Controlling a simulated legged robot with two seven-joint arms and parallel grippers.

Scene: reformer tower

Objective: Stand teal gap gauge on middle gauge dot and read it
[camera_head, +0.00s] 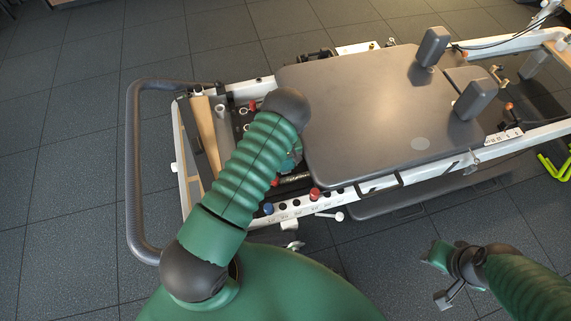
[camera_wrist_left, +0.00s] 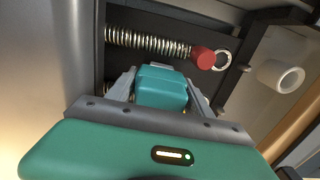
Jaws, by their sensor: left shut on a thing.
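The teal gap gauge (camera_wrist_left: 162,88) is a block between the two grey fingers of my left gripper (camera_wrist_left: 163,92), which is shut on it. Its lower part is hidden by my gripper's housing. In the head view my left arm covers most of that gripper; only a bit of teal (camera_head: 290,163) shows beside the arm, over the spring end of the reformer. My right gripper (camera_head: 443,278) is at the lower right, away from the reformer; its jaws are too small and angled to judge. I cannot make out the middle gauge dot for certain.
In the wrist view a coiled spring (camera_wrist_left: 148,40) with a red end (camera_wrist_left: 203,57) lies beyond the gauge. A white cylinder (camera_wrist_left: 281,76) is at right.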

